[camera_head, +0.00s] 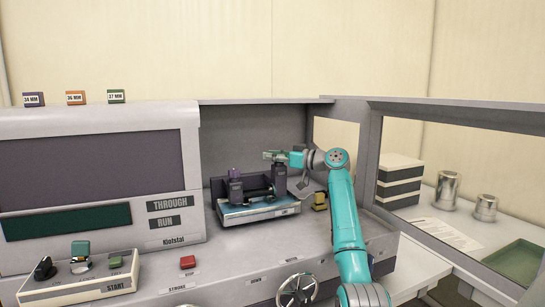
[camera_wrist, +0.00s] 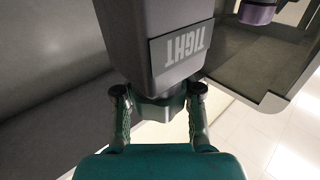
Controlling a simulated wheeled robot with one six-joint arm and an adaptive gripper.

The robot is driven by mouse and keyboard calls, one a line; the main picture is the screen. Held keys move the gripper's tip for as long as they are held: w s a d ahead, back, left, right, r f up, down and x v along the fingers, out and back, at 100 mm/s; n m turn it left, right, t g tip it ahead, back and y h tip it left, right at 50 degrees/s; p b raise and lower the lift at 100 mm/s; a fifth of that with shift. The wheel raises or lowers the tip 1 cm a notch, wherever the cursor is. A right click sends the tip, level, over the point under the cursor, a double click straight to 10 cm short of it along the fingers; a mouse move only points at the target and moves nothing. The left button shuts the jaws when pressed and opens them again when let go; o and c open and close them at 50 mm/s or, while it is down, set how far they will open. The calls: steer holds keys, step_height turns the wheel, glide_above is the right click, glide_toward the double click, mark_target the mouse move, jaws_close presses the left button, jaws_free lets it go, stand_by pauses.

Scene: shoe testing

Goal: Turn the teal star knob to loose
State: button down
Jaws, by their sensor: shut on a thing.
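The star knob (camera_wrist: 163,109) is partly visible in the wrist view, dull grey-green, just beyond the dark post. My gripper (camera_wrist: 159,100) has one finger on each side of it and is shut on it. The post carries a label reading TIGHT (camera_wrist: 181,44), upside down in this view. In the head view my gripper (camera_head: 275,156) is at the top of the right post (camera_head: 278,178) of the test fixture (camera_head: 258,210). The knob cannot be made out clearly there.
A purple knob (camera_head: 233,173) tops the fixture's left post and shows in the wrist view (camera_wrist: 257,12). A yellow-black block (camera_head: 320,201) stands right of the fixture. The machine's side walls and open window panel (camera_head: 455,116) border the bay.

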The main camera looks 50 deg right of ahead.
steer(key=shift+s+a+n+g+y, duration=0.15)
steer(key=shift+n+g+y, duration=0.4)
steer(key=shift+n+y, duration=0.7)
steer(key=shift+s+n+g+y, duration=0.2)
steer(key=shift+n+g+y, duration=0.45)
steer(key=shift+y, duration=1)
stand_by(0.9)
steer(key=c, duration=1)
jaws_free()
steer(key=shift+s, duration=0.1)
steer(key=v, duration=0.7)
steer(key=shift+s, duration=0.1)
steer(key=shift+c, duration=0.3)
